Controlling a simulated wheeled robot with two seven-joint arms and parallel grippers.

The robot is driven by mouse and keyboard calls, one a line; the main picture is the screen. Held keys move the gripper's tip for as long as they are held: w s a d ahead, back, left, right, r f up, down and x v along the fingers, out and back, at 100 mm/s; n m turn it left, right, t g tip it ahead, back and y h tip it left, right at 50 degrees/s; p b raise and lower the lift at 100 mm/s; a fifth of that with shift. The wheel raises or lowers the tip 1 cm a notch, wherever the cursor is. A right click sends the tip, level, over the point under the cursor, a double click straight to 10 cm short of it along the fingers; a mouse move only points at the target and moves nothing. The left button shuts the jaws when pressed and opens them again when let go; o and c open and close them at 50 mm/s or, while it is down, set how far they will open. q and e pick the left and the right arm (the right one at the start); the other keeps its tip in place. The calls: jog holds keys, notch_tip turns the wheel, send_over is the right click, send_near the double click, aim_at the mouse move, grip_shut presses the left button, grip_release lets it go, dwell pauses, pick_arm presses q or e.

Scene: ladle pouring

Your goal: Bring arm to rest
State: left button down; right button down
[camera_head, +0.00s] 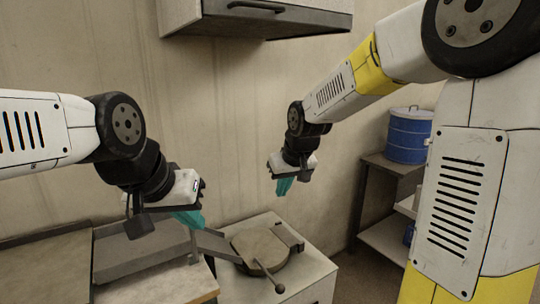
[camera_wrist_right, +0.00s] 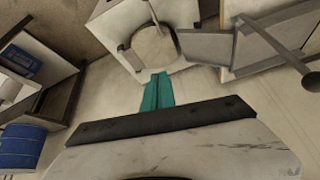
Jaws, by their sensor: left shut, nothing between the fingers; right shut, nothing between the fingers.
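My left gripper (camera_head: 190,218) is at the left of the head view, its teal fingers shut and empty, pointing down in front of a grey metal trough. My right gripper (camera_head: 284,186) hangs in the air near the back wall, above and behind the white cabinet, its teal fingers shut and empty. The right gripper's closed fingers (camera_wrist_right: 157,92) also show in the right wrist view, with nothing between them. Neither gripper appears to touch anything.
A white cabinet (camera_head: 302,279) carries a round grey vessel (camera_head: 258,250) with a ladle-like handle (camera_head: 268,275). The grey trough (camera_head: 140,250) stands to its left. A blue drum (camera_head: 407,138) sits on a shelf at the right. A wall cupboard (camera_head: 270,22) hangs above.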

jog(key=s+d+r+m, duration=0.1)
jog(key=s+d, duration=0.2)
jog(key=s, duration=0.4)
jog(key=s+d+r+m, duration=0.1)
jog(key=s+d, duration=0.3)
jog(key=s, duration=0.4)
jog(key=s+d+r+m+t, duration=0.1)
jog(key=s+d+r, duration=0.2)
jog(key=s, duration=0.4)
jog(key=shift+s+d+r+m, duration=0.15)
jog(key=shift+d+r+m, duration=0.15)
jog(key=shift+d, duration=0.25)
